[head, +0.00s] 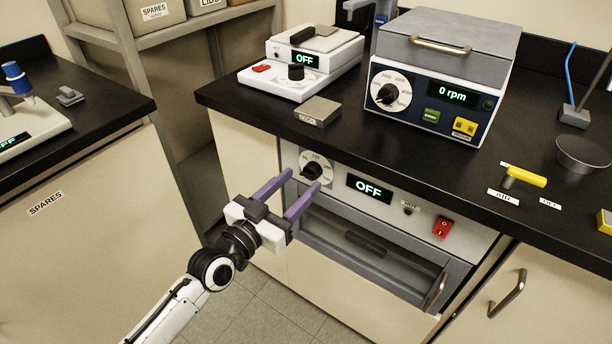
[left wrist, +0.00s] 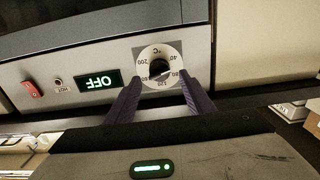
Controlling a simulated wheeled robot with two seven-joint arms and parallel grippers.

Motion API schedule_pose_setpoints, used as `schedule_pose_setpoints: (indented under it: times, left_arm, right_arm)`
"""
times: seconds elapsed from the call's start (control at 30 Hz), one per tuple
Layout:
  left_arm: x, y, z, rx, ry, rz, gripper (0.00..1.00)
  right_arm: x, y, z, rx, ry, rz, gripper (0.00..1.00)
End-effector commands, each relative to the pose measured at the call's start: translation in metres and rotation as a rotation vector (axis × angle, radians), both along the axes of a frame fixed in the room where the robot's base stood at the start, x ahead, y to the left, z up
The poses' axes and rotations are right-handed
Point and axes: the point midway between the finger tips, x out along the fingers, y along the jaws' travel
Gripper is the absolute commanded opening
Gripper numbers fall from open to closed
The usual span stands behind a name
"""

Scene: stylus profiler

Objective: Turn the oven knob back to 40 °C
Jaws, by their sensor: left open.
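The oven knob (head: 313,172) is black on a white dial with °C numbers, on the oven's front panel under the counter. It also shows in the left wrist view (left wrist: 159,69), upside down, with 40, 80, 120 and 200 legible around it. My left gripper (head: 299,191) is open, its two purple fingers pointing at the panel on either side of the dial. In the left wrist view the fingers (left wrist: 160,95) flank the lower part of the dial; I cannot tell whether they touch the panel. The oven display (head: 369,188) reads OFF. My right gripper is not in view.
A red switch (head: 442,228) and a small HOT lamp (head: 409,209) sit right of the display. The oven door (head: 372,247) with its handle is below. The black counter (head: 345,140) juts out above, carrying a centrifuge (head: 440,75) and a hotplate (head: 298,75).

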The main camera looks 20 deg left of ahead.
Motion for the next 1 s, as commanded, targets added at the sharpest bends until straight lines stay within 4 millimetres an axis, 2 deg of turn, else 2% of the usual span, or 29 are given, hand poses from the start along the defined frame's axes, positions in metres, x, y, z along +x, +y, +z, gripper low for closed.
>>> schedule_pose_setpoints:
  times: [0.03,0.2,0.6,0.83,1.0]
  left_arm:
    - [0.009,-0.003,0.001,-0.002,-0.002,0.0,0.49]
    - [0.029,-0.01,0.0,-0.001,-0.001,0.0,0.49]
    - [0.036,-0.013,0.0,-0.001,0.0,0.0,0.49]
    - [0.035,-0.013,0.0,-0.002,0.001,0.0,0.1]
    - [0.035,-0.013,0.001,-0.042,0.016,-0.001,0.09]
  right_arm:
    - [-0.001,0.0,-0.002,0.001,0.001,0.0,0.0]
    - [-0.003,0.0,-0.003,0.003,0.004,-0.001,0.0]
    - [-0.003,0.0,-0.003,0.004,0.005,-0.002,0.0]
    - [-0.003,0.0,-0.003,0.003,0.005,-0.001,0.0]
    - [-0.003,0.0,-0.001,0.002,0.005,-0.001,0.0]
